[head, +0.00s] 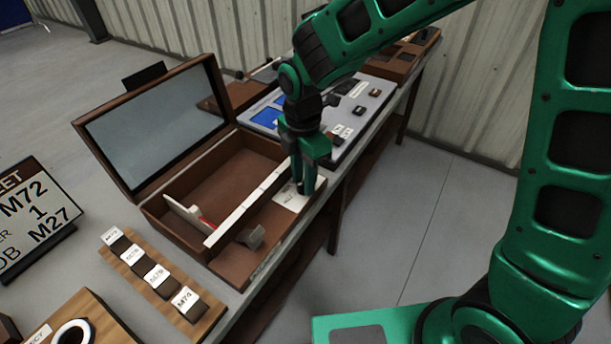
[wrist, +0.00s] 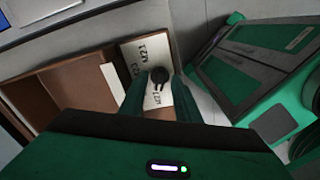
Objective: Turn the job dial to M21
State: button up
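The job dial is a small round black knob (wrist: 160,76) on a white label plate (wrist: 132,52). The plate also shows in the head view (head: 290,197), at the right end of the open brown case. Printed labels lie around the knob, tilted or upside down, too small to read surely. My gripper (head: 306,188) points down over the plate. In the wrist view its two green fingers (wrist: 160,84) stand either side of the knob, with a slight gap seeming to show. The fingers hide the knob in the head view, and I cannot tell whether they touch it.
The brown case (head: 165,238) has a raised mirrored lid (head: 160,125) and a white divider strip (head: 245,208). A wooden strip (head: 135,268) with several labelled blocks stands in front. A sign (head: 35,215) at left seems to read JOB M27. A grey panel (head: 365,112) lies behind.

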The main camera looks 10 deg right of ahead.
grip_shut()
jog(key=shift+d, duration=0.25)
jog(key=shift+a, duration=0.15)
